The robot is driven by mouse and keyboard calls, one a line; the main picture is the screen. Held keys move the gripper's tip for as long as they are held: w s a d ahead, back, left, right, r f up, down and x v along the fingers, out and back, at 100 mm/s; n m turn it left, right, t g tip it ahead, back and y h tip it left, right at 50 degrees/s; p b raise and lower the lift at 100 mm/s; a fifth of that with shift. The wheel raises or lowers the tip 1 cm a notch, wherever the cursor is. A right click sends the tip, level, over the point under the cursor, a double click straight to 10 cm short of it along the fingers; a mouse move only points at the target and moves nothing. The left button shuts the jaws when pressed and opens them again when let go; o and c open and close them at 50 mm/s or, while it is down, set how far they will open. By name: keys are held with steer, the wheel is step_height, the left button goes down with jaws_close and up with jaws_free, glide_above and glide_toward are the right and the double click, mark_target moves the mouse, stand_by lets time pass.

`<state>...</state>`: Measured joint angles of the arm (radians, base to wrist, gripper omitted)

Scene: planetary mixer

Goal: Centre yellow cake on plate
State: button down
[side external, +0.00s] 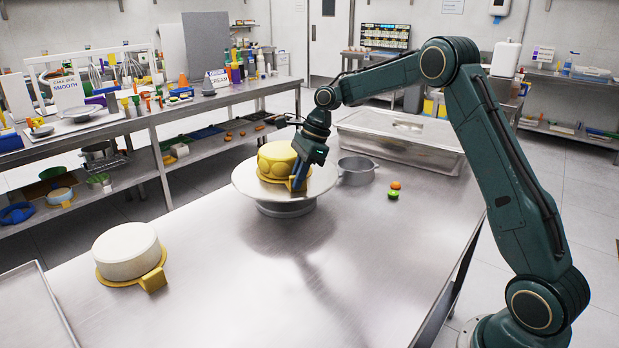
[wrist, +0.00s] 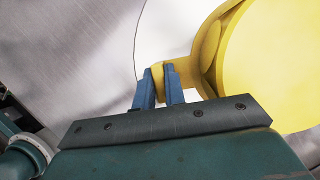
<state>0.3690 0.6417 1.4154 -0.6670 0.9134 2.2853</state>
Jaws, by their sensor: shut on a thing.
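The yellow cake (side external: 276,158) sits on a yellow board with a tab, over the white round plate (side external: 245,185) of a raised stand. In the wrist view the yellow cake (wrist: 285,65) fills the upper right, and the white plate (wrist: 165,30) shows to its left. My gripper (side external: 298,183) is at the front right of the cake, low over the plate. In the wrist view my gripper's blue fingers (wrist: 161,85) are shut on the tab of the yellow board. Whether the board rests fully on the plate I cannot tell.
A white cake (side external: 126,251) on a yellow board stands at the front left of the steel table. A grey round pan (side external: 356,170), small orange and green items (side external: 393,190) and a large lidded steel tray (side external: 400,140) are to the right. The table's front middle is clear.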

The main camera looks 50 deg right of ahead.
steer(key=shift+s+a, duration=0.15)
steer(key=shift+s, duration=0.2)
stand_by(0.3)
steer(key=c, duration=1.4)
jaws_free()
steer(key=shift+v, duration=6.85)
steer(key=shift+r, duration=0.1)
